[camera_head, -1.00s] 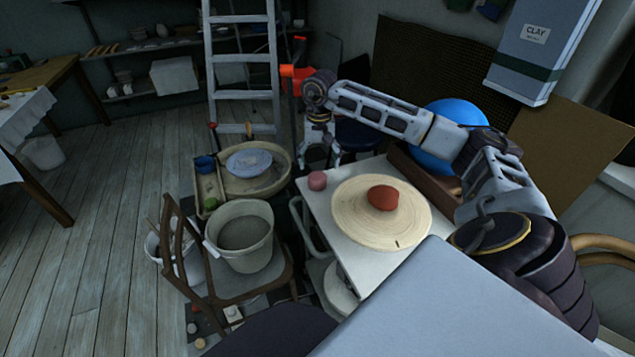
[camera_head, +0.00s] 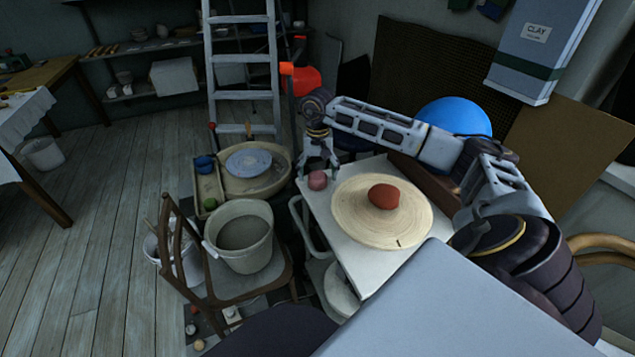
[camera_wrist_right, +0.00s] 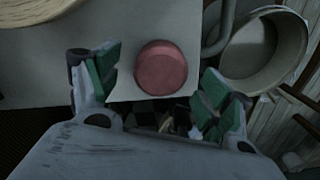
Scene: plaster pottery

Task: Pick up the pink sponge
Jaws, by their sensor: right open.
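The pink sponge (camera_head: 318,180) is a small rounded piece at the far left corner of the white table (camera_head: 350,255). In the right wrist view the sponge (camera_wrist_right: 161,67) lies near the table's edge, ahead of and between my fingers. My right gripper (camera_head: 318,168) is just behind the sponge in the head view, its fingers down by the table's far edge. In the wrist view my right gripper (camera_wrist_right: 158,85) is open, with green pads spread wide on both sides and nothing between them touching. My left gripper is not in view.
A round wooden board (camera_head: 350,215) with a reddish-brown lump (camera_head: 384,196) on it takes up much of the table. A grey bucket (camera_head: 240,235) stands on a chair to the left. A pottery wheel basin (camera_head: 262,185) is behind it.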

